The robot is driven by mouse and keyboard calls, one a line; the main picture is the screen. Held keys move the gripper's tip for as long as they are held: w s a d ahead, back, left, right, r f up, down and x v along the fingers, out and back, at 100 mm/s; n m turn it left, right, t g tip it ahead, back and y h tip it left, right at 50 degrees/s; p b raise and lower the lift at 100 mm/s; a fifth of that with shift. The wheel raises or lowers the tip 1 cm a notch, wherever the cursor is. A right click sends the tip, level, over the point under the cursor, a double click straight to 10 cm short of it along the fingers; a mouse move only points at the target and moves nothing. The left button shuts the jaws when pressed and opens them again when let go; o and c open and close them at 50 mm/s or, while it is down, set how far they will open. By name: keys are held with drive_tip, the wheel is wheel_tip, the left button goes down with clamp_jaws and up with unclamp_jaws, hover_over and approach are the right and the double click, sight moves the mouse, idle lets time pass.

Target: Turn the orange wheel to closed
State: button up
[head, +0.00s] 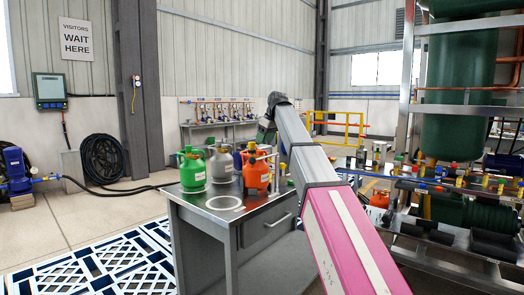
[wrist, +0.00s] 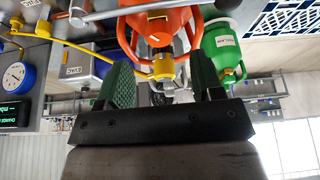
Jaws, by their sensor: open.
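An orange gas cylinder (head: 256,174) stands on the grey metal bench (head: 185,197) in the head view. In the wrist view its orange body and collar (wrist: 158,22) fill the top middle. A brass-and-yellow valve fitting (wrist: 163,68) shows below the collar, between the finger ends. I cannot clearly pick out a separate orange wheel. My gripper (wrist: 165,78) is open, with a green-padded finger on each side of the fitting. I cannot tell whether either finger touches it. In the head view my gripper (head: 266,133) is above the cylinder, partly hidden by my arm.
A green cylinder (head: 192,170) and a grey cylinder (head: 221,164) stand left of the orange one. A blue gauge (wrist: 15,77) and a yellow pipe (wrist: 85,48) show at the wrist view's left. Pipework and a tall green tank (head: 459,90) stand at the right.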

sight(261, 151)
drive_tip(key=shift+x, duration=2.8)
drive_tip(key=c, duration=0.9)
